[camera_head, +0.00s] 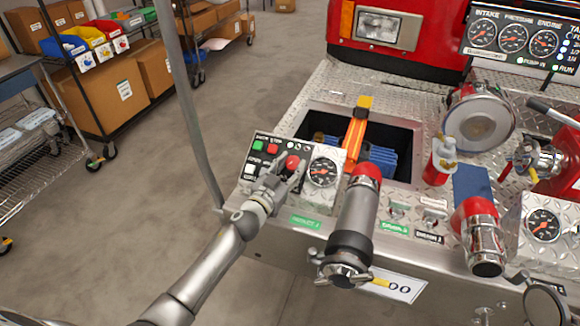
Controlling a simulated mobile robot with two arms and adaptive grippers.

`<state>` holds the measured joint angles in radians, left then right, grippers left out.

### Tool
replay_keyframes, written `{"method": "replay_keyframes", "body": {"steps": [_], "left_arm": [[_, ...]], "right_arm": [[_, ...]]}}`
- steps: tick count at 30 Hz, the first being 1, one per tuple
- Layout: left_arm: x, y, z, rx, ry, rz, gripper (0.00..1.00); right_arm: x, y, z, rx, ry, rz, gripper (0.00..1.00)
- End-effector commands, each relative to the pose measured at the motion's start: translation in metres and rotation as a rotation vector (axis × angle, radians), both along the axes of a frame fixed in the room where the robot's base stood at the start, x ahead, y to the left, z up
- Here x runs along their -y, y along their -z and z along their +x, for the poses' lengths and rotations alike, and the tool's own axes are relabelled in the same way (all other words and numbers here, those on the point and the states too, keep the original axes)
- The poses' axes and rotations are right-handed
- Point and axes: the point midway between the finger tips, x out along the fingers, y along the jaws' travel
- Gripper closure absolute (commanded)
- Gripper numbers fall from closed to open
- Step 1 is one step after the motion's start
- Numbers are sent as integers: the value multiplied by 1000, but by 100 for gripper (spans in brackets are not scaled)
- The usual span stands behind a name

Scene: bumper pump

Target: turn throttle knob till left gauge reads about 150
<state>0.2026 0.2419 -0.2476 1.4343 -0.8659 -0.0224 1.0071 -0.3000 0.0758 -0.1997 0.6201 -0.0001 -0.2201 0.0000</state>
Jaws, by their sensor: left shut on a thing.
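The throttle knob (292,162) is red and sits on a small control panel (251,165) with red, green, black and white buttons. My left gripper (288,172) is shut on the knob, reaching it from the lower left and partly covering it. The left gauge (322,172) is a round black dial on the same panel, right beside the knob. Its needle is too small to read. My right gripper is not in view.
A red-capped metal pipe (354,220) stands just right of the gauge. Behind the panel is an open bin with an orange tool (357,130) and blue items. A second gauge (543,225) is at the far right.

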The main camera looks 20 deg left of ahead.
Motion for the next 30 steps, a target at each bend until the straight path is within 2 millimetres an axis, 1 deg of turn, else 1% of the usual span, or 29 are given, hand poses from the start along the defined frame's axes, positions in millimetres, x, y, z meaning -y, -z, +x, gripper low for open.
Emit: {"method": "replay_keyframes", "body": {"steps": [1, 8, 15, 20, 30], "left_arm": [[-1, -2, 0, -1, 18, 14, 86], [-6, -4, 1, 1, 149, 98, 86], [-10, -4, 4, 5, 339, 214, 86], [-11, -3, 5, 9, 463, 288, 86], [-13, -3, 8, 14, 663, 407, 86]], "right_arm": [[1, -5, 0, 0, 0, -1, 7], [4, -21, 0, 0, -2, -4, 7], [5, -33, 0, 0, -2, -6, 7], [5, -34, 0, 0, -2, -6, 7], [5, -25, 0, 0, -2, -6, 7]]}}
